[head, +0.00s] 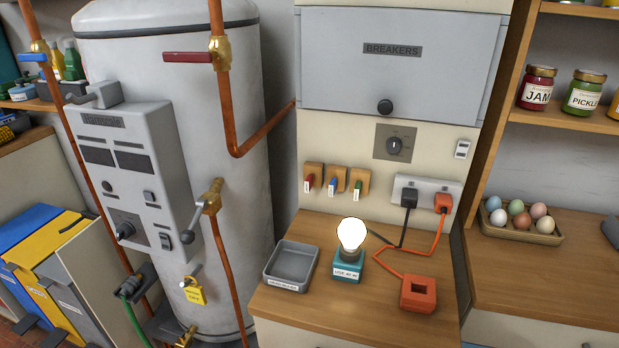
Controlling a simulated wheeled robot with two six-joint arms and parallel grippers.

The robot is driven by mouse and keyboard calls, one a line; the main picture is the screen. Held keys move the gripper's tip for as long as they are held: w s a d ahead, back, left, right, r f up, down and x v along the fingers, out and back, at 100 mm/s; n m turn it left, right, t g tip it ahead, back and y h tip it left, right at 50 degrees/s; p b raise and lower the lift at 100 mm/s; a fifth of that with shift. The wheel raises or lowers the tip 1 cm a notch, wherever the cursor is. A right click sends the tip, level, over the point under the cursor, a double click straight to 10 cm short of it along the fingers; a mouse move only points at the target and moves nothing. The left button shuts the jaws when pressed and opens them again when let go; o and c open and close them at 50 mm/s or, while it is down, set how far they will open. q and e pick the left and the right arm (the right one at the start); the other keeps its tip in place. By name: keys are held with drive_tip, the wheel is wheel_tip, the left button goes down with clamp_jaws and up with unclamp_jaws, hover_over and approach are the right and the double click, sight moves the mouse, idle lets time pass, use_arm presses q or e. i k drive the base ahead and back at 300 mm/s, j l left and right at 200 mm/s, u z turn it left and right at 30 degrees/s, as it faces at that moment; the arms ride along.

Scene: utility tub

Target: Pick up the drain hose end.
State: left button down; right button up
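A green hose (136,324) rises from the bottom edge at the lower left. Its upper end, which looks like the drain hose end (130,286), has a dark fitting and sits at a dark grey holder (143,279) beside the tank. I cannot tell how it is held there. A brass drain valve (186,337) shows low on the tank at the bottom edge. Neither of my grippers is in view.
A large grey tank (225,130) with copper pipes (228,255) stands right of the hose. Blue, yellow and grey bins (55,255) stand to its left. A wooden counter (330,318) at right holds a grey tray (291,265), a lit bulb (351,235) and an orange block (418,294).

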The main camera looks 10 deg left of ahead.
sight(133, 284)
drive_tip(key=u, duration=1.6)
